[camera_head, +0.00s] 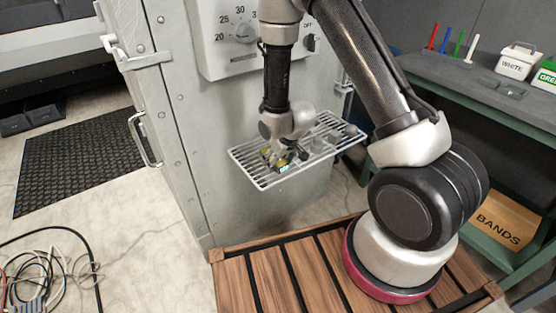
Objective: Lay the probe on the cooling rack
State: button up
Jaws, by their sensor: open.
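The cooling rack (254,171) is a white wire shelf fixed to the front of the grey cabinet, below its dial panel. My gripper (281,157) points down over the left half of the rack, with its fingers open. A small yellow item with a teal patch (284,168), which looks like the probe, is at the fingertips. My fingers partly hide it, and it is too small to tell whether it rests on the wires or touches a finger.
The cabinet (175,120) has a side handle. A greyish lump (347,131) shows at the rack's right end. A bench at right holds coloured sticks and a white box (517,62). A bands box (503,219) sits below. Cables (45,270) lie on the floor at left.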

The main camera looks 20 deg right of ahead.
jog(key=shift+r, duration=0.1)
jog(key=s+d+r+m, duration=0.1)
jog(key=s+d+r, duration=0.25)
jog(key=r, duration=0.65)
jog(key=s+d+r, duration=0.3)
jog(key=s+r, duration=0.1)
jog(key=r, duration=0.5)
jog(key=s+d+r+m, duration=0.1)
jog(key=s+d+r, duration=0.25)
jog(key=r, duration=0.65)
jog(key=s+d+r, duration=0.2)
jog(key=s+r, duration=0.2)
jog(key=s, duration=0.4)
jog(key=s+d+r+m+h, duration=0.1)
jog(key=s+d+r, duration=0.2)
jog(key=s+r, duration=0.2)
jog(key=s, duration=0.3)
jog(key=shift+r+m, duration=0.15)
jog(key=shift+m, duration=0.15)
